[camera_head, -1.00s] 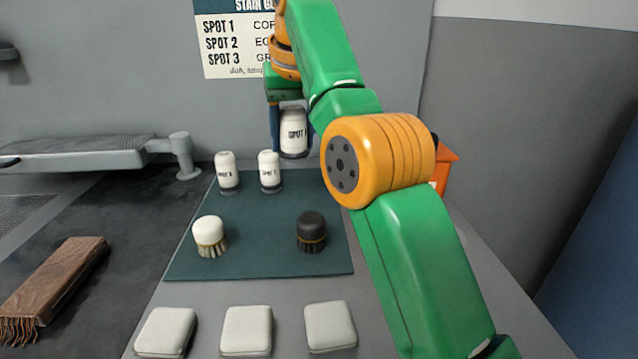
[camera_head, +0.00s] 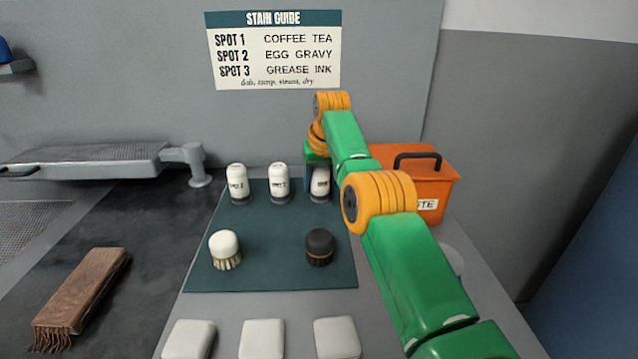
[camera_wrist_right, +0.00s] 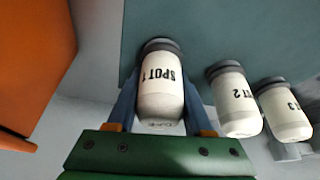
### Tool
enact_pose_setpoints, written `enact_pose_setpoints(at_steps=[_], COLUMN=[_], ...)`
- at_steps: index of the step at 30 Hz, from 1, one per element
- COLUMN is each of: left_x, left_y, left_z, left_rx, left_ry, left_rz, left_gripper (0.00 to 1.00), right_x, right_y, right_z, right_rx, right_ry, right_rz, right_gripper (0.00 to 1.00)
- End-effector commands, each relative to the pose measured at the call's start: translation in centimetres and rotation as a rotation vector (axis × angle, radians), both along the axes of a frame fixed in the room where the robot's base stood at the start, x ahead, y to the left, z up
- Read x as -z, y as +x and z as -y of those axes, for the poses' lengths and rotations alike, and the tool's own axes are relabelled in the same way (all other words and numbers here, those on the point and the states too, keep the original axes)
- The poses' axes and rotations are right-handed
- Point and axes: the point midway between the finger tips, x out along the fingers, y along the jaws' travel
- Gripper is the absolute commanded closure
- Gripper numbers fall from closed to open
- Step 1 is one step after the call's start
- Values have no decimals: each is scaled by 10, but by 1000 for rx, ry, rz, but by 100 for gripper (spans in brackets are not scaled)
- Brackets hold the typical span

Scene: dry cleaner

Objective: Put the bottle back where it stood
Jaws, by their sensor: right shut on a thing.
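My right gripper (camera_head: 316,184) is shut on the white SPOT 1 bottle (camera_head: 321,180); my right arm partly hides it in the head view. In the right wrist view the gripper's blue fingers (camera_wrist_right: 159,98) sit on both sides of the SPOT 1 bottle (camera_wrist_right: 161,88). Its dark base is over or on the far right part of the teal mat (camera_head: 270,273), in line with the SPOT 2 bottle (camera_head: 279,184) and the SPOT 3 bottle (camera_head: 238,184). It looks slightly tilted; I cannot tell whether its base touches the mat. My left gripper is out of view.
An orange bin (camera_head: 432,190) stands right of the bottle, behind my arm. A white brush (camera_head: 225,249) and a dark brush (camera_head: 319,247) stand on the mat. Three pale pads lie in front. A wooden brush (camera_head: 84,290) lies left. The stain guide (camera_head: 275,50) hangs behind.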

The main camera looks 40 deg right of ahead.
Motion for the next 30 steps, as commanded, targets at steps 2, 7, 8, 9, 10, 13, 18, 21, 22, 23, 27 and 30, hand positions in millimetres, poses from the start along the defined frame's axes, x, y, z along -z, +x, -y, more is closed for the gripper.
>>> enact_pose_setpoints(at_steps=[2,7,8,9,10,13,18,21,22,23,27,30], left_x=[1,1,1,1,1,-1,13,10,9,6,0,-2], left_y=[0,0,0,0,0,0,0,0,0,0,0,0], left_z=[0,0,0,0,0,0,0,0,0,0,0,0], left_rx=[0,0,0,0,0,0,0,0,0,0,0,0], left_ry=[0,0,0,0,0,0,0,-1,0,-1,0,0], left_rz=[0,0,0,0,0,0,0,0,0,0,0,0], left_gripper=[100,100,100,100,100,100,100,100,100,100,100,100], right_x=[1,0,0,0,0,-2,-24,-55,-64,-73,-102,-111], right_y=[0,0,0,0,0,0,-8,-19,-22,-25,-35,-40], right_z=[0,0,0,0,0,0,-5,-10,-12,-13,-19,-21], right_rx=[0,0,0,0,0,0,0,-1,0,0,-1,0], right_ry=[0,0,0,0,0,0,-2,-1,-2,-2,-1,0], right_rz=[0,0,0,0,0,0,6,5,5,4,3,1], right_gripper=[38,17,17,17,17,17,17,17,17,17,17,17])
